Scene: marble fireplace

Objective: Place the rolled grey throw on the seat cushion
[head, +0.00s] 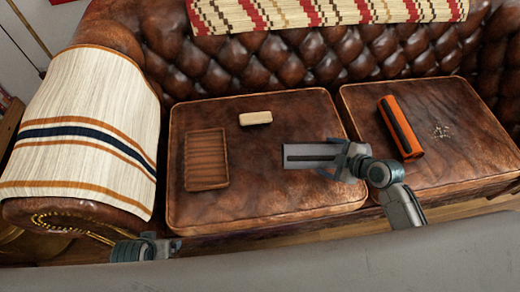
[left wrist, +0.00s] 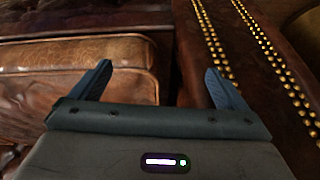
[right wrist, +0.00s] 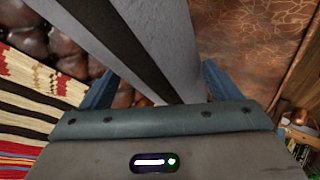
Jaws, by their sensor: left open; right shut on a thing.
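The rolled grey throw (head: 308,156) has a dark stripe along it. My right gripper (head: 346,160) is shut on its right end, and the throw points left over the front right part of the left seat cushion (head: 225,212). Whether it touches the leather I cannot tell. In the right wrist view the throw (right wrist: 145,45) runs up from between the fingers. The right seat cushion (head: 455,170) lies beside the left one. My left gripper (head: 147,248) is open and empty in front of the sofa's left arm. Its spread fingers show in the left wrist view (left wrist: 158,88).
A brown ribbed tray (head: 207,160) and a cream block (head: 256,118) lie on the left cushion. An orange roll with a dark stripe (head: 402,128) and small pale bits (head: 440,132) lie on the right cushion. A striped blanket (head: 85,125) covers the sofa's left arm.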

